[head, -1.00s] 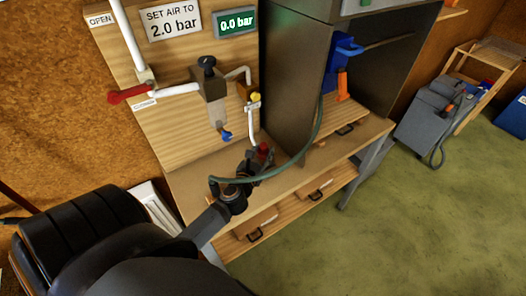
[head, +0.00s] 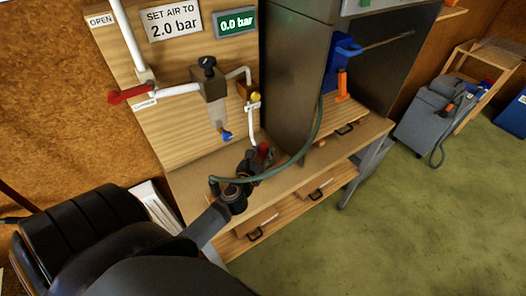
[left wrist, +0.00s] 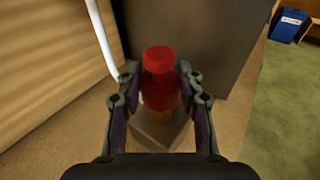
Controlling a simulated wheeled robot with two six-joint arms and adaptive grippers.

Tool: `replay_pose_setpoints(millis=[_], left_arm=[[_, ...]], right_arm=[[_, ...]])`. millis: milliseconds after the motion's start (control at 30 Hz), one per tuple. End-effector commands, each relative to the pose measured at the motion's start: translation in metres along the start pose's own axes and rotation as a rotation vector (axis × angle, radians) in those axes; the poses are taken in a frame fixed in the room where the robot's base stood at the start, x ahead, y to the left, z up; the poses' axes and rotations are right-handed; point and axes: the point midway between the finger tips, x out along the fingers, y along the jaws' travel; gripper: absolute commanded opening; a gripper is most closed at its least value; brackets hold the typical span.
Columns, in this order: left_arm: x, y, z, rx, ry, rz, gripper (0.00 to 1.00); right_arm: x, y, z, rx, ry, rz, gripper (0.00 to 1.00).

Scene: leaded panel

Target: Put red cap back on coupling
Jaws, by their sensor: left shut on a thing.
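The red cap (left wrist: 160,80) is upright between the two fingers of my left gripper (left wrist: 160,92) in the left wrist view. The gripper is shut on it. Below the cap a yellowish part, perhaps the coupling (left wrist: 187,128), shows on a grey block; whether the cap is seated on it cannot be told. In the head view the red cap (head: 263,148) shows small at the fingertips of my left gripper (head: 257,158), at the workbench beside the wooden panel. My right gripper is not in view.
A green hose (head: 300,150) curves past my left gripper towards the blue holder with an orange-handled tool (head: 342,85). A dark cabinet (head: 290,80) stands right behind the gripper. A white pipe (left wrist: 103,40) runs close by on the left. A red lever (head: 128,95) and gauge reading 0.0 bar are on the panel.

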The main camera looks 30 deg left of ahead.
Motion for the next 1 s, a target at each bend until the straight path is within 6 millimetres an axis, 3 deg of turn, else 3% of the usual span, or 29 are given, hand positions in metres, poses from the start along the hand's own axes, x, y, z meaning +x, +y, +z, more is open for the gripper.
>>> replay_pose_setpoints(millis=[1000], left_arm=[[0.003,0.000,-0.017,0.000,0.000,0.000,0.21]], right_arm=[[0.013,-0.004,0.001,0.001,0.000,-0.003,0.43]])
